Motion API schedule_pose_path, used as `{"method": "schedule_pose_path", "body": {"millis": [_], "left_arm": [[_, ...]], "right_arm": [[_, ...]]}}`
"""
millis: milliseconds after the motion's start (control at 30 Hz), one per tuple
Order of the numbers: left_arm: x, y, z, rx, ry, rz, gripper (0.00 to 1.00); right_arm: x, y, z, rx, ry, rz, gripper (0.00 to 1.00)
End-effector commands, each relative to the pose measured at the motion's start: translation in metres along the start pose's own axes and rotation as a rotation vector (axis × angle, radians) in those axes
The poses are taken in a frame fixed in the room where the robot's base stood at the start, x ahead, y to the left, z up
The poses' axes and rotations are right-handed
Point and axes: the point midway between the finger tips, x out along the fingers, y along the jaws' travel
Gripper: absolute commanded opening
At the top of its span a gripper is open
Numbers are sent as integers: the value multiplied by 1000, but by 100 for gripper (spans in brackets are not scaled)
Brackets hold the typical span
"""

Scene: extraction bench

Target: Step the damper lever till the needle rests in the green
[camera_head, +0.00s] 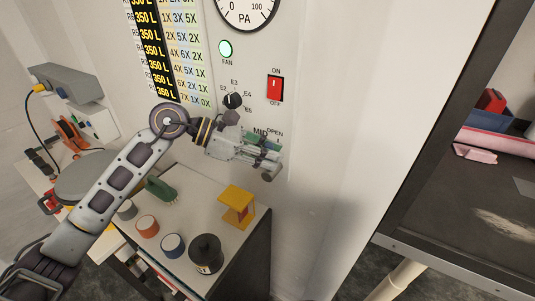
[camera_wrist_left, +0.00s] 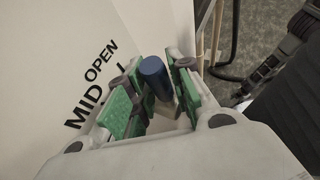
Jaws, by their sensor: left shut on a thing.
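My left gripper (camera_head: 268,152) is at the wall panel, beside the MID and OPEN labels. In the left wrist view its green-padded fingers (camera_wrist_left: 160,100) are closed around a blue cylindrical handle (camera_wrist_left: 153,74), which looks like the damper lever's grip. My right gripper is not in view.
Below, a bench holds a yellow stand (camera_head: 238,205), a black pot (camera_head: 206,254) and several cups. A dark-framed cabinet stands right.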

Motion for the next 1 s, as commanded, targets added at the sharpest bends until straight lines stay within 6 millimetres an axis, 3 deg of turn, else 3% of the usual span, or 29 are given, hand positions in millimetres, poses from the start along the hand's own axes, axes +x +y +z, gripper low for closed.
{"method": "schedule_pose_path", "body": {"millis": [167,200,267,733,1000], "left_arm": [[0,0,0,3,1,1,0],[0,0,0,3,1,1,26],[0,0,0,3,0,0,32],[-4,0,0,0,-1,0,32],[-27,0,0,0,0,1,32]], "right_arm": [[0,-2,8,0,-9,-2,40],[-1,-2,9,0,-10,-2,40],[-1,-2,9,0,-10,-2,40],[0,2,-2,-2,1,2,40],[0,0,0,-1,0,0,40]]}}
